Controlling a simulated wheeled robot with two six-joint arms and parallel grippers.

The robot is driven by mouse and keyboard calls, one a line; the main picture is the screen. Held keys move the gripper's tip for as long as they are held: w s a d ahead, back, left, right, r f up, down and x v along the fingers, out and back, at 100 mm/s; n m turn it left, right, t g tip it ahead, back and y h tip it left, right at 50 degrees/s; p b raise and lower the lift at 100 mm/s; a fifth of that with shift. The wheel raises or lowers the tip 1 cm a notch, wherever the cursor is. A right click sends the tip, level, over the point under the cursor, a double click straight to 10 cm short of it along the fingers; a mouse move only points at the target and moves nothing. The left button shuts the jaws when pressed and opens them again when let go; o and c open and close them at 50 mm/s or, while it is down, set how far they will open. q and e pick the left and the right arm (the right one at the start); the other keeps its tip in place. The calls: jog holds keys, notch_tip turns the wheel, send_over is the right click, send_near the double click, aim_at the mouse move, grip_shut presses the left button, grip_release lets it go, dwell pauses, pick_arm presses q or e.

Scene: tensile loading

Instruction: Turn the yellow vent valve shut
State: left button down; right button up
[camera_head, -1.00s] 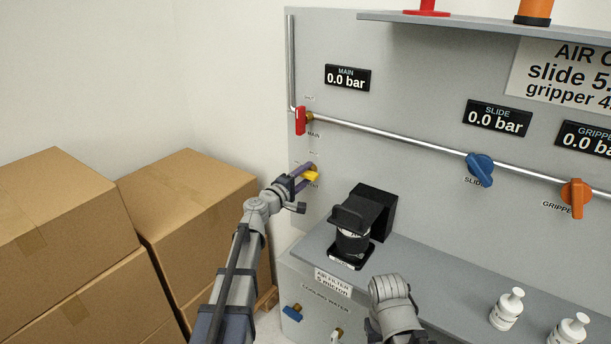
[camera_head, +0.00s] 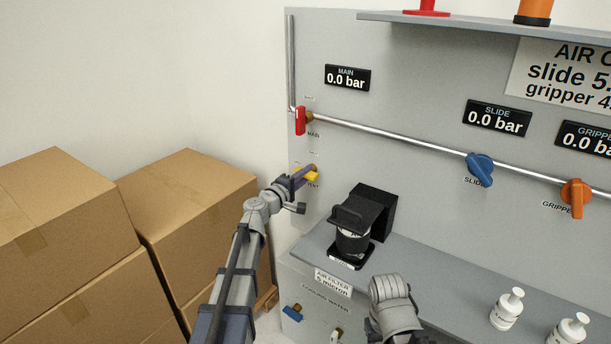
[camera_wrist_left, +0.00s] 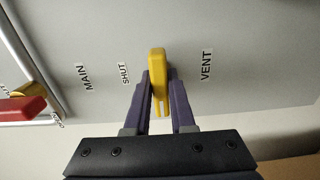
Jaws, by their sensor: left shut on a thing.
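The yellow vent valve (camera_head: 313,177) is on the grey panel, below the red main valve. My left gripper (camera_head: 301,175) has its purple fingers closed around the yellow handle, which shows on both sides of them. In the left wrist view the yellow handle (camera_wrist_left: 158,75) stands between the two fingers of my left gripper (camera_wrist_left: 159,100), with the SHUT label to its left and the VENT label to its right. The handle looks crosswise to the line of these labels. A grey part of my right arm shows at the bottom; its gripper jaws do not show.
The red main valve (camera_head: 300,120) is just above. A black filter unit (camera_head: 362,222) stands on the ledge to the right. Cardboard boxes (camera_head: 190,200) are stacked to the left of my left arm. White bottles (camera_head: 507,310) stand at the lower right.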

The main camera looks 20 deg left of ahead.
pick_arm(q)
jog(key=m, duration=0.4)
jog(key=shift+m, duration=0.4)
jog(key=m, duration=0.4)
jog(key=shift+f, duration=0.1)
jog(key=m, duration=0.4)
jog(key=shift+a+m, duration=0.1)
jog(key=shift+m, duration=2.5)
jog(key=c, duration=0.8)
grip_release()
jog(key=shift+o, duration=0.2)
